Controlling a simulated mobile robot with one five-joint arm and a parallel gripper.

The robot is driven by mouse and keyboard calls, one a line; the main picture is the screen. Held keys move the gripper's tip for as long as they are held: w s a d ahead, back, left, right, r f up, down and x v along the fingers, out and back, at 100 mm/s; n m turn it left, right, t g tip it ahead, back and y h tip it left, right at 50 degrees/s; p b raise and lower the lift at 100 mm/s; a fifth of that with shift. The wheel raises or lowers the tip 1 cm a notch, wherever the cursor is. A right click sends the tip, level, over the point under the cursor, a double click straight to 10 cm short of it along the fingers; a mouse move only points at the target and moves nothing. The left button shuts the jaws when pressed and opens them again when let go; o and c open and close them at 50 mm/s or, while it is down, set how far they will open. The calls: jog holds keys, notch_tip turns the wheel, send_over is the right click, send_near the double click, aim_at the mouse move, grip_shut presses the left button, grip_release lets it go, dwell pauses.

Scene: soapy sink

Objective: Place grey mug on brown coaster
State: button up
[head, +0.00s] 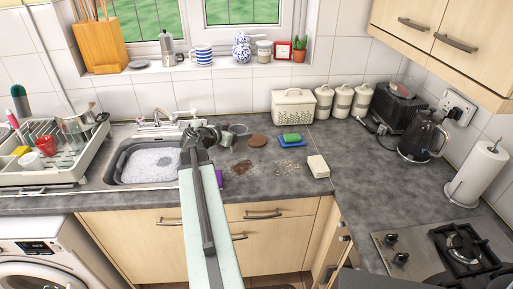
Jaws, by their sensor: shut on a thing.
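The grey mug (239,129) is just right of my gripper (209,134) in the head view, over the counter beside the sink. My gripper is shut on it; the jaws and wrist hide part of the grip. The brown coaster (258,140) lies flat on the dark counter, a little right of the mug and apart from my gripper. Its top looks bare.
A green sponge on a blue holder (291,143) lies right of the coaster, with a pale block (318,166) nearer. A brown spill (243,167) and crumbs (289,168) mark the counter. The soapy sink (150,163) is left; canisters (342,100) stand behind.

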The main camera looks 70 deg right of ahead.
jog(key=s+d+f+b, duration=0.2)
jog(key=s+d+f, duration=0.1)
jog(key=s, duration=0.3)
jog(key=b, duration=0.1)
send_over(256, 140)
jog(key=shift+a+f+m+g, duration=0.1)
jog(key=shift+f+m+g, duration=0.25)
jog(key=shift+f, duration=0.5)
jog(key=f+b, duration=0.4)
jog(key=shift+w+d, duration=0.1)
jog(key=shift+d, duration=0.15)
jog(key=shift+r, duration=0.2)
jog(key=shift+f, duration=0.1)
jog(key=o, duration=1.7)
jog(key=shift+o, duration=0.2)
